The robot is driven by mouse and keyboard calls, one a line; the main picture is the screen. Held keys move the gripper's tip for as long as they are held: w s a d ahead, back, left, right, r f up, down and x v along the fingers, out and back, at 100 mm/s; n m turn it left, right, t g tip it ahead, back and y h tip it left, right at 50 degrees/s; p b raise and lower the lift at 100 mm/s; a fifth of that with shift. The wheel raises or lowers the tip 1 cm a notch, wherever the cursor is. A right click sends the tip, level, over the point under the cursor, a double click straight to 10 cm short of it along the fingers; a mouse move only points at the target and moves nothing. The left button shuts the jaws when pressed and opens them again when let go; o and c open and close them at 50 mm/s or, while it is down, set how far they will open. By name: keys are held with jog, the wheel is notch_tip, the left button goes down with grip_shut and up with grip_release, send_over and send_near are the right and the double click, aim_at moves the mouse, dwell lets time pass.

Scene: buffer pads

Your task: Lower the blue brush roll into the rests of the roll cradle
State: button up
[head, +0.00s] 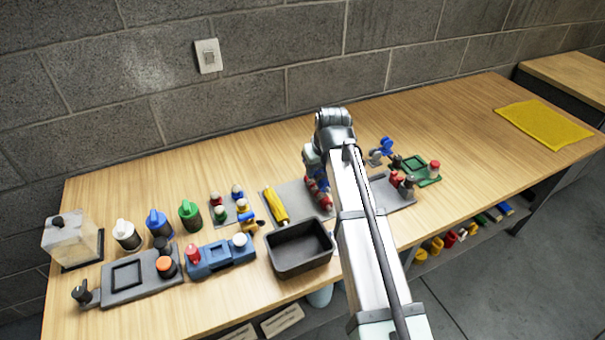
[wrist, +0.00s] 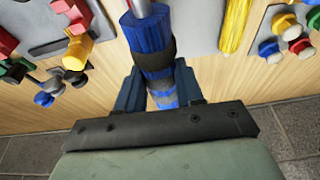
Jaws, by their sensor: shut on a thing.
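The blue brush roll (wrist: 148,38) has dark bands and a metal shaft end. In the wrist view it lies between the fingers of my gripper (wrist: 160,84), which is shut on it. In the head view my gripper (head: 314,165) is over the middle of the table, and my arm hides most of it and the roll. A grey plate (head: 294,188) lies below and left of the gripper, with red parts (head: 320,197) on it close beneath the gripper. I cannot make out the cradle's rests or whether the roll touches anything.
A yellow roll (head: 275,205) lies left of the gripper, behind a black bin (head: 300,248). Right of my arm are red-topped parts and a green tray (head: 418,170). Bottles and fixtures crowd the left. The table is clear before the yellow mat (head: 545,123).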

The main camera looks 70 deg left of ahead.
jog(key=w+d+m+t+h, duration=0.1)
jog(key=w+d+m, duration=0.1)
jog(key=w+m, duration=0.6)
jog(key=w+d+m+t+h, duration=0.2)
jog(key=w+d+m, duration=0.1)
jog(key=w+m, duration=0.6)
jog(key=shift+w+m, duration=0.3)
jog(key=shift+f, duration=2.65)
jog(key=shift+f, duration=1.1)
jog(key=o, duration=1.2)
